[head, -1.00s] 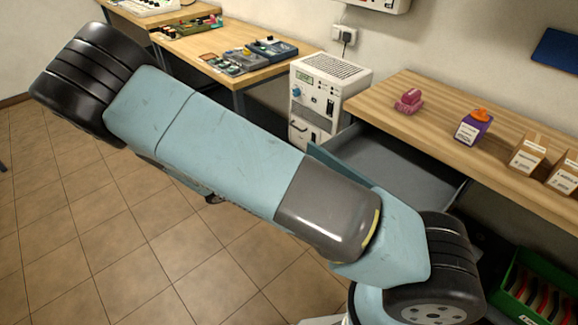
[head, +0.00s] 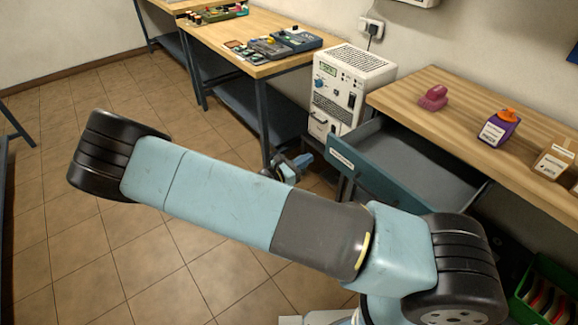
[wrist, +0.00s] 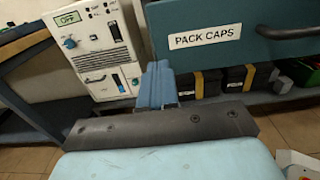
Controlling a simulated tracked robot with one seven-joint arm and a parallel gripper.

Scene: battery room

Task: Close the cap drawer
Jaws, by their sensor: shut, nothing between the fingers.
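The cap drawer is pulled out from under the wooden workbench. Its teal front (head: 378,187) and grey empty-looking inside show in the head view. In the wrist view the drawer front (wrist: 215,60) bears a "PACK CAPS" label (wrist: 213,37) and a dark bar handle (wrist: 290,32). My gripper (head: 305,160) shows beyond my arm, left of the drawer front's left end. Its blue fingers (wrist: 158,70) are shut and empty, at the front's lower left edge in the wrist view. I cannot tell whether they touch it. My arm hides part of the front in the head view.
A white power unit (head: 345,85) stands left of the drawer. A pink object (head: 433,98), a purple container (head: 498,128) and a carton (head: 553,160) sit on the workbench (head: 440,80). Black cases (wrist: 205,84) lie below the drawer. Tiled floor is clear at left.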

